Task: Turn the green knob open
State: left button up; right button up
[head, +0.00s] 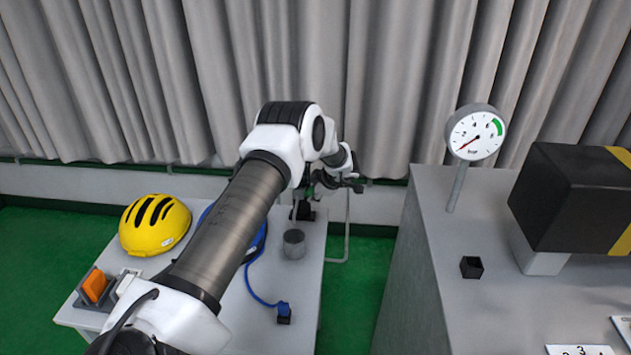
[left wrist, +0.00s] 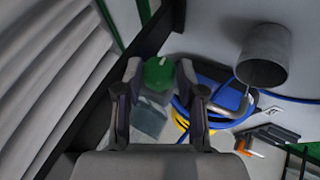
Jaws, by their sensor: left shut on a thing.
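The green knob (left wrist: 159,74) shows in the left wrist view between the two fingertips of my left gripper (left wrist: 159,82). The fingers stand on either side of it and are shut on it. A white mark shows on its top. In the head view my left gripper (head: 332,182) is over the far right part of the small table, and the knob is mostly hidden there by the gripper and arm. My right gripper is in neither view.
The small table (head: 300,290) holds a yellow helmet (head: 155,225), an orange switch (head: 95,285), a blue hose (head: 258,290) and a grey cylinder (head: 294,244). A pressure gauge (head: 476,134) with its needle pointing low left stands on the grey bench (head: 440,260) at right.

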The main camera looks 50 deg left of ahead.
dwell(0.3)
pick_arm(q)
jog(key=o, duration=1.1)
jog(key=shift+a, duration=0.1)
jog(key=shift+o, duration=0.2)
jog(key=v, duration=1.2)
jog(key=shift+w, duration=0.2)
